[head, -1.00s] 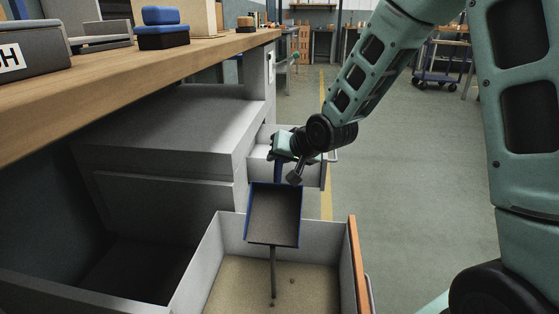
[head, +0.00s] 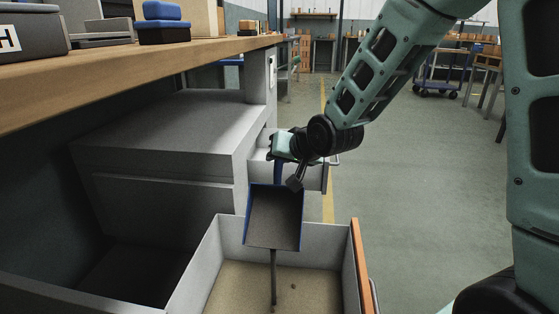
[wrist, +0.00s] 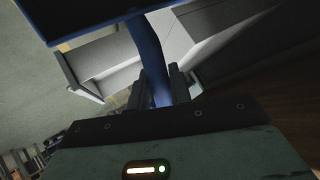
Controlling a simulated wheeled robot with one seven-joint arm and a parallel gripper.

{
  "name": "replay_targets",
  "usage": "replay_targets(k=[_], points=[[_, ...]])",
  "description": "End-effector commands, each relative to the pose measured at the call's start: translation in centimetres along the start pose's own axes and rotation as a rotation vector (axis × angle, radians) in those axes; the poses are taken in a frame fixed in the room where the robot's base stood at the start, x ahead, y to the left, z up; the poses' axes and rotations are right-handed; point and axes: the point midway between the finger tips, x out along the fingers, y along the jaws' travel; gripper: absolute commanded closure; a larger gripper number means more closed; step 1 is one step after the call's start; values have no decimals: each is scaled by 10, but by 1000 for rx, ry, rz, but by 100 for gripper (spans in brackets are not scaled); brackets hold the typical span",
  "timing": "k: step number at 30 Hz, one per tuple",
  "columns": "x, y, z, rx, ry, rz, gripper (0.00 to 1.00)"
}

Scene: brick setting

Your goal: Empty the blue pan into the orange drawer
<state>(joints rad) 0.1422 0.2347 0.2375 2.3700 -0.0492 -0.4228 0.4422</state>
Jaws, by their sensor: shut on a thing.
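The blue pan (head: 273,218) hangs steeply tilted above the open drawer, its dark inner face toward the head camera and its lip low. My gripper (head: 281,155) is shut on the pan's blue handle, above the pan. In the wrist view the handle (wrist: 149,52) runs between the fingers (wrist: 167,88). The orange-fronted drawer (head: 360,265) stands open, with pale walls and a tan bottom. A narrow dark vertical streak (head: 273,278) runs from the pan's lip down to the drawer floor; it looks like falling contents. A few small dark bits (head: 293,287) lie in the drawer.
A second pale drawer (head: 312,177) stands open behind the pan. A grey cabinet block (head: 165,130) lies to the left under the wooden bench (head: 120,75), which holds boxes and a blue-topped block (head: 162,22). The floor (head: 400,200) to the right is clear.

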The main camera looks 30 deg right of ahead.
Motion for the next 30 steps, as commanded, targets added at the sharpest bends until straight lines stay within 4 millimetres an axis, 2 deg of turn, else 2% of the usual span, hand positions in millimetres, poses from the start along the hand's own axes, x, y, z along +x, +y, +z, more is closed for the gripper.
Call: replay_targets(k=[30], points=[[-18, -12, 8, -60, 90, -2, 100]])
